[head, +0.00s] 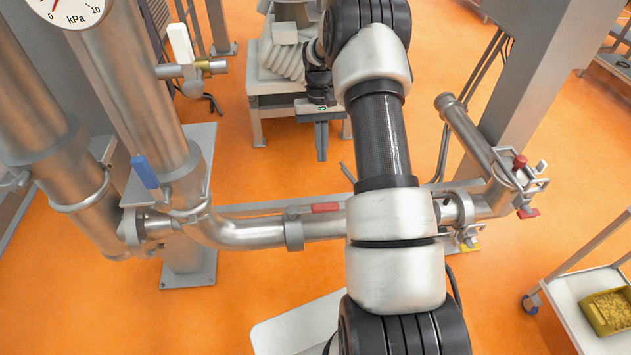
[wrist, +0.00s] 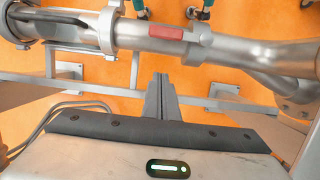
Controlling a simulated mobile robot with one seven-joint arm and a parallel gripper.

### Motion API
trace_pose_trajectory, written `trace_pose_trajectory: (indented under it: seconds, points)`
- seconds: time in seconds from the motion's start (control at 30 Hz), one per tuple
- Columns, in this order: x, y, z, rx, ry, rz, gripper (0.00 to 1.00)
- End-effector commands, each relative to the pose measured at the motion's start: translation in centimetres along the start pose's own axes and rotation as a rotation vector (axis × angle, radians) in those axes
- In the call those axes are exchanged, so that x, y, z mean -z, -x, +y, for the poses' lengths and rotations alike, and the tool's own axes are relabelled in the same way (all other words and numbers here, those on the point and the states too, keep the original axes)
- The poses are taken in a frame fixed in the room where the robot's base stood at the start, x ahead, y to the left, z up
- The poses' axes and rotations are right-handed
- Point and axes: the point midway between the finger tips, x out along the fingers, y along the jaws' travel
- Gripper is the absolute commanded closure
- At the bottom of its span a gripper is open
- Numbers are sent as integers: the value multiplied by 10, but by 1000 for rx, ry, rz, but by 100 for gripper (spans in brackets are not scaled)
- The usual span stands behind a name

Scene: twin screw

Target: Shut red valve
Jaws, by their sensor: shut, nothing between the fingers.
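A red valve handle (head: 325,208) lies along the top of the horizontal steel pipe (head: 258,231), in line with it. The wrist view shows the same red handle (wrist: 166,32) on the pipe, at the upper middle. My gripper (head: 321,157) points downward on the far side of the pipe in the head view, apart from the handle. In the wrist view my gripper (wrist: 159,80) has its fingers together and empty, with the tips below the pipe in the picture. A smaller red handle (head: 528,212) and a red knob (head: 520,162) sit on the right-hand fitting.
A blue handle (head: 146,172) and a white handle (head: 181,45) sit on pipes at the left. A pressure gauge (head: 75,10) is at top left. A trolley (head: 573,312) with a yellow bin (head: 608,312) stands at lower right. Orange floor (head: 270,184) is open around the pipe.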

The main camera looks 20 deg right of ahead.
Motion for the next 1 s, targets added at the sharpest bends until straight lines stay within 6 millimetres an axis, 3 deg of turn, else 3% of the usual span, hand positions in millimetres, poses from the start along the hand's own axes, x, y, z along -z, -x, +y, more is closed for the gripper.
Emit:
trace_pose_trajectory:
  seconds: [0.47,0.67,0.93,1.0]
  points:
    - [0,-8,0,1,-1,-4,100]
    - [-1,-40,0,2,0,-7,100]
    - [-1,-99,0,2,0,-8,100]
    - [-8,-102,0,2,-1,-4,100]
